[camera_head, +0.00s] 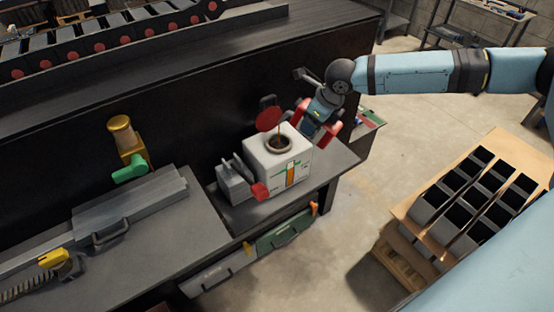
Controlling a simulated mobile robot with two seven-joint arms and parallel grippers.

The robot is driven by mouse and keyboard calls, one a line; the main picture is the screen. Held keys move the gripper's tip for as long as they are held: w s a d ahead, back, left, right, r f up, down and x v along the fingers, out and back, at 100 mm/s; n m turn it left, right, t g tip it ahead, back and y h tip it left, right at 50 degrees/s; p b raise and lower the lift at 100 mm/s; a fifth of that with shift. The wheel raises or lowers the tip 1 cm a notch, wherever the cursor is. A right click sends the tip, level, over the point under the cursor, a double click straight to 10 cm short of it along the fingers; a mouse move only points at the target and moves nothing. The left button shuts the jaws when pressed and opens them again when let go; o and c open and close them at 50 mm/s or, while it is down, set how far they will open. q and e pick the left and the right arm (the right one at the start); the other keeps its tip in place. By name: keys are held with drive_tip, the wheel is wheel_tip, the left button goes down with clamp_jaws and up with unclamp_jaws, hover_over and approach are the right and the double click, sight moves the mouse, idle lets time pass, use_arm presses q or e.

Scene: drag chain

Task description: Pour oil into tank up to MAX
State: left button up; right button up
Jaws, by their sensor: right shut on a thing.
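The white tank (264,163) stands on the lower end of the bench, with a round dark filler opening on top. A thin brown stream falls into the opening. An orange-brown level strip (290,174) shows on the tank's front beside green marks; the lettering is too small to read. A red disc (268,119) shows just behind the opening. My right gripper (317,121) is above the tank's back right corner. It is shut on what seems to be the oil can, mostly hidden by the gripper. My left gripper is out of view.
A yellow and green fixture (127,147) stands farther left on the bench. A crate (463,205) with dark compartments is on the right. Open floor lies between the bench and crate.

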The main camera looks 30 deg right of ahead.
drive_tip(key=shift+w+r, duration=0.15)
drive_tip(key=shift+r, duration=0.1)
idle(0.4)
drive_tip(key=shift+w+a+r+g+h, duration=0.2)
drive_tip(key=shift+r+g+h, duration=0.15)
drive_tip(key=shift+g, duration=0.15)
drive_tip(key=shift+d, duration=0.1)
drive_tip(key=shift+s+f+b, duration=0.2)
drive_tip(key=shift+f+b, duration=0.25)
drive_tip(key=shift+f, duration=0.05)
drive_tip(key=shift+s+d+f+t+y+b, duration=0.15)
drive_tip(key=shift+s+f+t+y+b, duration=0.05)
drive_tip(key=shift+f+t+y+b, duration=0.2)
drive_tip(key=shift+s+d+f+t+y+b, duration=0.1)
drive_tip(key=shift+s+f+t+y+b, duration=0.15)
drive_tip(key=shift+t+b, duration=0.2)
drive_tip(key=shift+f, duration=0.1)
